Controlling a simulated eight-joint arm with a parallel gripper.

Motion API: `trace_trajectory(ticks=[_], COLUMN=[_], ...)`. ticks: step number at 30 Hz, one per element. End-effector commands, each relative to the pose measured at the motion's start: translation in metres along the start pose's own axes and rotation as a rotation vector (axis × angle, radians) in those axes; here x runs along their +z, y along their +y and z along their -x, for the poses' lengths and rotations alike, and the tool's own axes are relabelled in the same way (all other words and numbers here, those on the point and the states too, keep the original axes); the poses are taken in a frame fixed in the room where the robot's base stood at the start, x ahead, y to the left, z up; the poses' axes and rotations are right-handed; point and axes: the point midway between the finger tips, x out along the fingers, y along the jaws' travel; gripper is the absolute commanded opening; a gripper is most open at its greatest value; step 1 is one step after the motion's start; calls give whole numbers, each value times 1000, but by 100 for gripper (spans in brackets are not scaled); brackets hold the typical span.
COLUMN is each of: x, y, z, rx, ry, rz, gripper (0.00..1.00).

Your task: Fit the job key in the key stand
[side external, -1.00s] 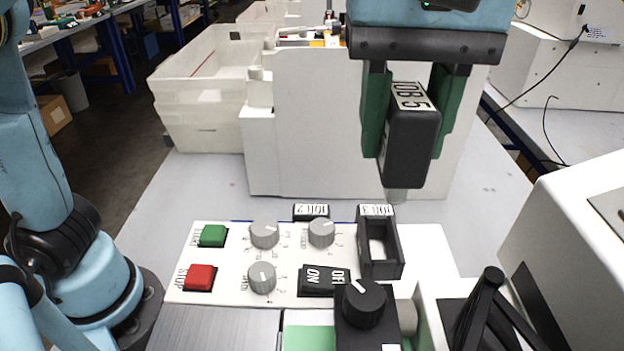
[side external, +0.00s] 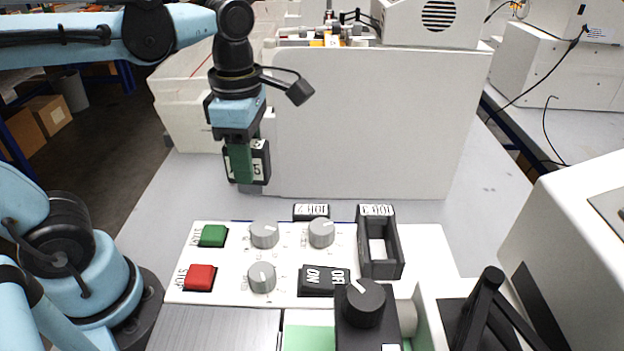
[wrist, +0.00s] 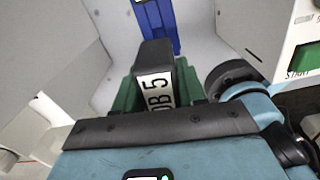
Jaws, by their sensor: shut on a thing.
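The job key, a black block labelled JOB 5 (side external: 261,167), hangs upright in my gripper (side external: 242,164). The green fingers are shut on it, in the air behind the panel's left part. In the wrist view the key (wrist: 156,60) sits between both fingers. A blue piece (wrist: 158,24), perhaps the key stand, lies beyond the key in the wrist view. In the side view only a thin blue edge shows behind the panel; the panel hides the rest. Black blocks labelled JOB 2 (side external: 311,212) and JOB 3 (side external: 376,211) stand at that back edge.
The white control panel (side external: 210,250) carries a green button (side external: 213,235), a red button (side external: 200,277), grey knobs and a black open frame (side external: 391,268). A large white box (side external: 370,120) stands behind. Grey table between box and panel is free.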

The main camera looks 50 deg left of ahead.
Motion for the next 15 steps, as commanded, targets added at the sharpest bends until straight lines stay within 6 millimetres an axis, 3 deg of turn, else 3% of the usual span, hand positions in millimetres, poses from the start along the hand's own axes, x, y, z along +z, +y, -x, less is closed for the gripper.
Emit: trace_trajectory(ticks=[4, 15], x=[-14, -15], y=[1, 1], z=[-12, -36], rx=[0, 0], ry=[0, 0], rz=[86, 98], gripper=[10, 10])
